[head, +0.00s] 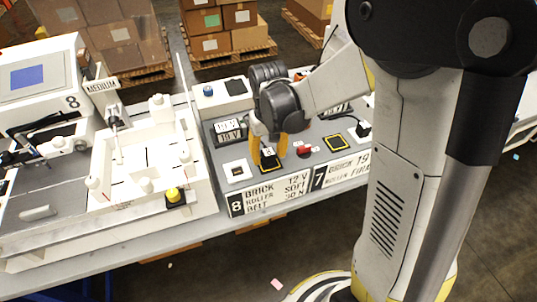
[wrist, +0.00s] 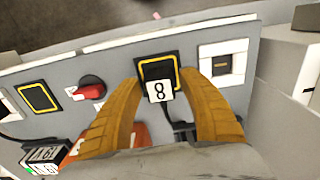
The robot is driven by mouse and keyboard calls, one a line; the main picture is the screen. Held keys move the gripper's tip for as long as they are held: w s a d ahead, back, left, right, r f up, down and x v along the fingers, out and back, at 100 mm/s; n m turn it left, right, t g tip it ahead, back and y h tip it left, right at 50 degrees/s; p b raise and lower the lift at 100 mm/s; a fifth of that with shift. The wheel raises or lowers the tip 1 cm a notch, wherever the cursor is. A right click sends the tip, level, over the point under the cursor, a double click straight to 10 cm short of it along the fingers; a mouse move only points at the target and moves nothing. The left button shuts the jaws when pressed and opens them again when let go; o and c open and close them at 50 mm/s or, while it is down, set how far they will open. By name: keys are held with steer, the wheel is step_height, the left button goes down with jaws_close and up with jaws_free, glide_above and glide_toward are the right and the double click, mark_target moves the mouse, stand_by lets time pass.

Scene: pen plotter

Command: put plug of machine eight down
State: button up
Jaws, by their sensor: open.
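The plug of machine eight, a black block with a white "8" label, shows in the wrist view (wrist: 160,88). In the head view the yellow-outlined square (head: 271,166) is partly hidden by my fingers. My gripper (head: 268,155) is open, pointing down, with one orange finger on each side of the plug. In the wrist view a gap shows between the fingers (wrist: 160,82) and the plug. Whether the plug's underside touches the panel cannot be told.
A white socket plate (head: 237,171) lies left of the plug, and a red switch (head: 304,149) right of it. Another yellow-outlined square (head: 336,142) is empty. Labelled voltage blocks (head: 229,131) stand behind. Machine eight (head: 40,75) fills the left. A black plug (head: 362,130) stands farther right.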

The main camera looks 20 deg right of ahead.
mark_target(269, 152)
step_height(269, 152, up, 12)
steer(key=p, duration=0.4)
steer(key=s+r+t, duration=0.6)
steer(key=s+t, duration=0.1)
steer(key=s, duration=0.6)
steer(key=shift+w+r, duration=0.1)
